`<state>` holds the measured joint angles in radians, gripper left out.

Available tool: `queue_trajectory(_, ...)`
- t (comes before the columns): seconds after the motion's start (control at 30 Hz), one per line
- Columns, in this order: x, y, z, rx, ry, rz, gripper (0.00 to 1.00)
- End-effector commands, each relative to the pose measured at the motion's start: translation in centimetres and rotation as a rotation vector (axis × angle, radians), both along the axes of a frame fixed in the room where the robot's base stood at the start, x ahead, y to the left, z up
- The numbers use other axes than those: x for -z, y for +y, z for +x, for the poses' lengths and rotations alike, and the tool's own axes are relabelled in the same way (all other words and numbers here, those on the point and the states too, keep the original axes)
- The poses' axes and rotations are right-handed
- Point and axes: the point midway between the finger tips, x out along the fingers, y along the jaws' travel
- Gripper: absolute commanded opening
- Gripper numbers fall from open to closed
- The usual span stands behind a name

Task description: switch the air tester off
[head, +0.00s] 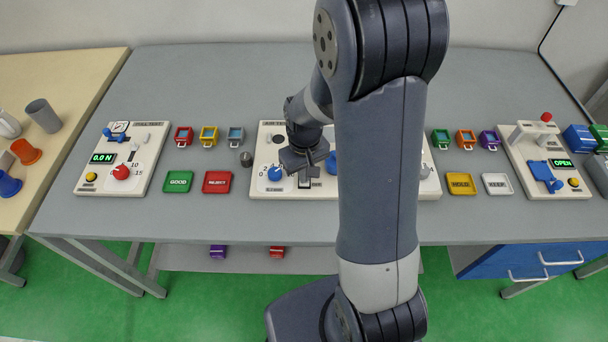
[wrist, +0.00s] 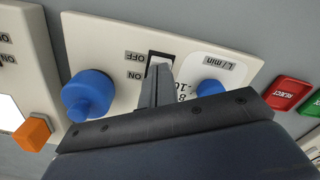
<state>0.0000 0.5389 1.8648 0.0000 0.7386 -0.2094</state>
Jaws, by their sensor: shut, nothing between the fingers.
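The air tester (head: 261,150) is a cream panel at the middle of the bench, partly hidden behind my arm. In the wrist view its panel (wrist: 105,35) shows upside down, with a rocker switch (wrist: 160,60) in a dark frame beside the printed words OFF and ON. A large blue knob (wrist: 88,95) is left of the switch, and a smaller blue knob (wrist: 210,88) by an L/min scale is right. My gripper (wrist: 155,88) is shut and empty, its fingertips close at the switch; I cannot tell whether they touch. In the head view my gripper (head: 304,178) is over the panel. The rocker's position is unclear.
A second cream panel (wrist: 15,50) with an orange block (wrist: 33,133) is at left in the wrist view. Green GOOD (head: 178,182) and red REJECT (head: 217,182) trays lie left of the tester. A pull test panel (head: 148,160) stands farther left.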

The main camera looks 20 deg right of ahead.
Motion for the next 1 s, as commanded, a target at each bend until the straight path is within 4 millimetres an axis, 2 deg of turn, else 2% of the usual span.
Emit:
queue_trajectory(0.37, 0.0, 0.0, 0.0, 0.000, -0.001, 0.000, 0.00)
queue_trajectory(1.0, -5.0, 0.0, 0.1, 0.000, -0.002, 0.000, 0.00)
